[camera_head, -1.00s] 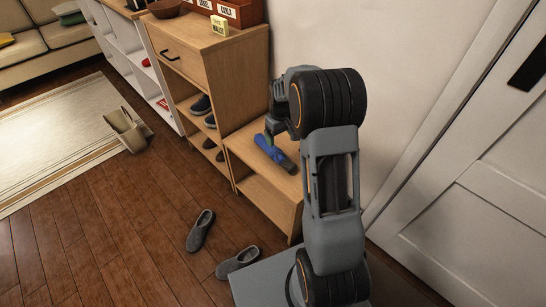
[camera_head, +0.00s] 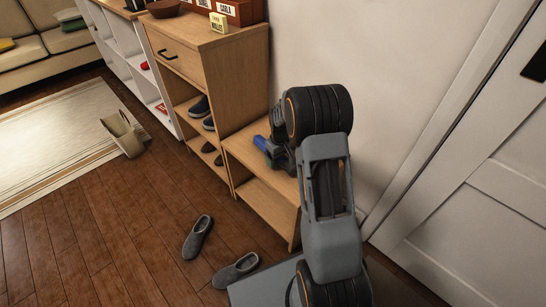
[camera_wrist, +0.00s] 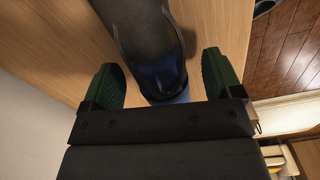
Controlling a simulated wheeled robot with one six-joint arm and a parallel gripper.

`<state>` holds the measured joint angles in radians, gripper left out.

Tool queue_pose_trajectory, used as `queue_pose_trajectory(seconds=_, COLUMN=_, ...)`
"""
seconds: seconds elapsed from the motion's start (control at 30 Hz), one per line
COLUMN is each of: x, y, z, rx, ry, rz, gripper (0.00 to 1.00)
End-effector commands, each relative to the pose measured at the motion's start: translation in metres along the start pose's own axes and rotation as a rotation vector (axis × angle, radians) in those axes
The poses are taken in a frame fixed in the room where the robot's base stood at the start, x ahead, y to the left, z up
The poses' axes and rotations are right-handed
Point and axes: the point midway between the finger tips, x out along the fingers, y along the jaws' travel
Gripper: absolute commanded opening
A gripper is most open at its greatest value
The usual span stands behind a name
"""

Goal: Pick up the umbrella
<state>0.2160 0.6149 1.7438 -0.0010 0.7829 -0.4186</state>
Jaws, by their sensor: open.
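The umbrella (camera_head: 260,143) is a small blue and dark bundle lying on the low wooden bench. My arm and gripper cover most of it in the head view. In the wrist view the umbrella (camera_wrist: 158,76) lies between the two green fingers, its dark part toward the top and its blue part nearer the palm. My gripper (camera_wrist: 160,65) is open, with one finger on each side of it and visible gaps. In the head view my gripper (camera_head: 275,152) is low over the bench and partly hidden by my arm.
The bench (camera_head: 262,182) stands against the wall beside a taller wooden cabinet (camera_head: 235,70) holding shoes. A white door (camera_head: 480,180) is at right. Two grey slippers (camera_head: 197,238) lie on the floor. A beige bag (camera_head: 123,134) stands by the rug (camera_head: 50,145).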

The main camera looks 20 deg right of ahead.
Motion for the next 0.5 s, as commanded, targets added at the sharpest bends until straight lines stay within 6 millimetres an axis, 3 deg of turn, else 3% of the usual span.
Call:
queue_pose_trajectory(seconds=0.07, x=0.0087, y=0.0000, z=0.0001, rx=0.000, ry=0.000, rz=0.000, gripper=0.85)
queue_pose_trajectory(seconds=0.27, x=0.0080, y=0.0000, z=0.0000, rx=0.000, ry=0.000, rz=0.000, gripper=0.85)
queue_pose_trajectory(seconds=0.5, x=0.0078, y=0.0000, z=-0.0001, rx=0.000, ry=0.000, rz=0.000, gripper=0.64)
